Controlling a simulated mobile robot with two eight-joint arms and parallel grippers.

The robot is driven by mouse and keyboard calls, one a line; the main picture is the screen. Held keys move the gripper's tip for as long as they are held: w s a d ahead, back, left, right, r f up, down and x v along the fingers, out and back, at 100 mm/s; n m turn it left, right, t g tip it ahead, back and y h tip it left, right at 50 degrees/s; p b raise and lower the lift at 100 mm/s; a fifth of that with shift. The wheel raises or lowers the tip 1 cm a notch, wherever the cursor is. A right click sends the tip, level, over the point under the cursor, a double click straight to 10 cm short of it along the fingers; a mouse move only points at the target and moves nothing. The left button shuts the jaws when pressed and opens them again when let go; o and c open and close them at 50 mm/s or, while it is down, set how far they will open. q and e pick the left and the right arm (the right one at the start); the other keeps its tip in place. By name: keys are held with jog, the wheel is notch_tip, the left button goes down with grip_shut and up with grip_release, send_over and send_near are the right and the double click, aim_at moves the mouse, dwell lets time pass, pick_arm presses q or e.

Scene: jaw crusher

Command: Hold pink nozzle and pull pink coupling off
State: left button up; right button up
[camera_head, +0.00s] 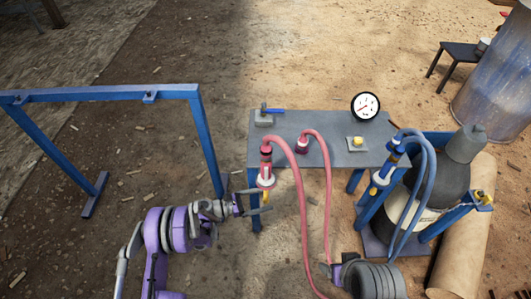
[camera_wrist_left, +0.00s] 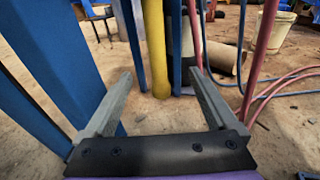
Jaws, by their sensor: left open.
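The pink coupling (camera_head: 266,153) is at the front left edge of the grey table, with a pink hose curving away from it. The pink nozzle (camera_head: 266,180), with a white and red body, hangs upright below it; the two look joined. A yellow lower part (camera_wrist_left: 157,50) stands upright between and beyond the fingers in the left wrist view. My left gripper (camera_head: 262,200) is open beside the nozzle's lower end; it shows open in the wrist view (camera_wrist_left: 160,78), and contact is not visible. My right gripper (camera_head: 332,275) is low at the bottom centre, its jaws unclear.
The grey table (camera_head: 330,155) carries a gauge (camera_head: 366,106), a blue-handled valve (camera_head: 268,112) and a yellow button (camera_head: 357,142). Pink hoses hang before it. A blue nozzle (camera_head: 382,176) with blue hoses hangs right. A blue frame (camera_head: 110,94) stands left.

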pick_arm(q)
jog(key=shift+d, duration=0.15)
grip_shut()
dwell(0.4)
dwell(0.4)
dwell(0.6)
pick_arm(e)
jog(key=shift+g, duration=0.5)
jog(key=w+a+r, duration=0.1)
jog(key=w+r, duration=0.1)
jog(key=w, duration=0.1)
jog(key=w+a+r, duration=0.1)
jog(key=w+r, duration=0.2)
jog(key=w+a+r, duration=0.1)
jog(key=w+r, duration=0.1)
jog(key=w, duration=0.2)
jog(key=shift+w+r, duration=0.1)
jog(key=shift+r, duration=0.3)
jog(key=shift+c, duration=0.3)
notch_tip(320, 180, up, 8)
jog(key=g, duration=0.3)
send_over(266, 144)
jog(key=d, duration=0.1)
jog(key=shift+s+d, duration=0.2)
jog(key=shift+s, duration=0.1)
jog(key=shift+w+a, duration=0.35)
jog(key=shift+a, duration=0.35)
